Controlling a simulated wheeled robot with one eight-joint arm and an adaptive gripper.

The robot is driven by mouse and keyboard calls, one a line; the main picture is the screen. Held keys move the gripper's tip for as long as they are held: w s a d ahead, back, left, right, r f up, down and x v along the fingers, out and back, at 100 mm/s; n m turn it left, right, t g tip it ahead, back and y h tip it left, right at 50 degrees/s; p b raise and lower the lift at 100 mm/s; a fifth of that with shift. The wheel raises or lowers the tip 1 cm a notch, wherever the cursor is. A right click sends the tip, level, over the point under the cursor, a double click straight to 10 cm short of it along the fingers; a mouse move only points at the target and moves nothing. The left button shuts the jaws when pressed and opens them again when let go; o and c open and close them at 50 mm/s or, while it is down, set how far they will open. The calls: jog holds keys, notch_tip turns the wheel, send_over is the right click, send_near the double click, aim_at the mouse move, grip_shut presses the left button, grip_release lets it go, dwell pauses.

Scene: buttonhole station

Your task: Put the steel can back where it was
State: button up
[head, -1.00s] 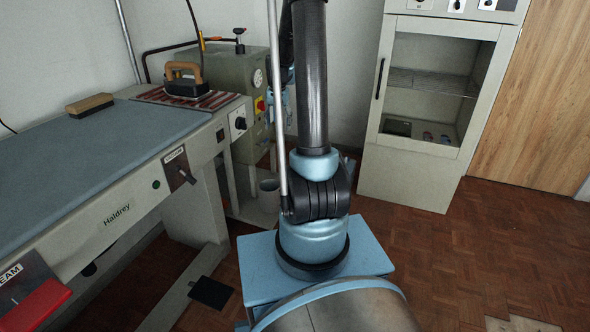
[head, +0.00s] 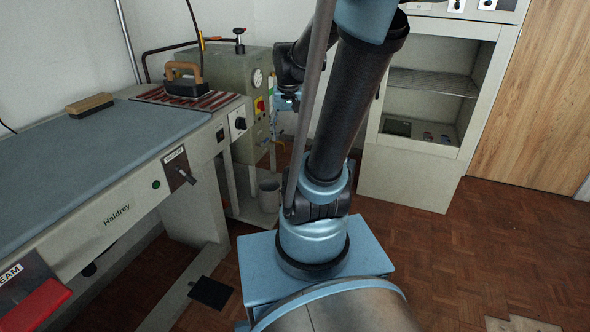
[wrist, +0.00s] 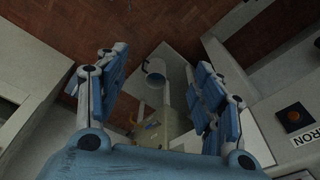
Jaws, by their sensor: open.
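The steel can (head: 268,195) is a grey cylinder standing on the low shelf of the stand under the green-grey boiler unit. In the wrist view the can (wrist: 155,70) shows between and beyond my fingers, with its rim towards the camera. My gripper (wrist: 156,62) is open, with one blue finger to each side of the can in the picture. It holds nothing, and I see no contact with the can. In the head view my gripper (head: 285,104) is small and partly hidden beside the boiler, above the can.
The boiler unit (head: 247,90) stands left of my arm. An ironing table (head: 100,145) with an iron (head: 184,80) and a brush (head: 89,105) fills the left. A pale cabinet (head: 410,175) with shelves stands at the right. Parquet floor lies open at the right.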

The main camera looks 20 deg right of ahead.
jog(key=s+f, duration=0.3)
jog(key=s, duration=0.4)
jog(key=s+f+n, duration=0.1)
jog(key=s+f, duration=0.2)
jog(key=s, duration=0.4)
jog(key=shift+a+n, duration=0.3)
jog(key=shift+a, duration=0.05)
jog(key=shift+s, duration=0.1)
jog(key=shift+w+f, duration=0.15)
jog(key=shift+w, duration=0.3)
jog(key=shift+c, duration=0.6)
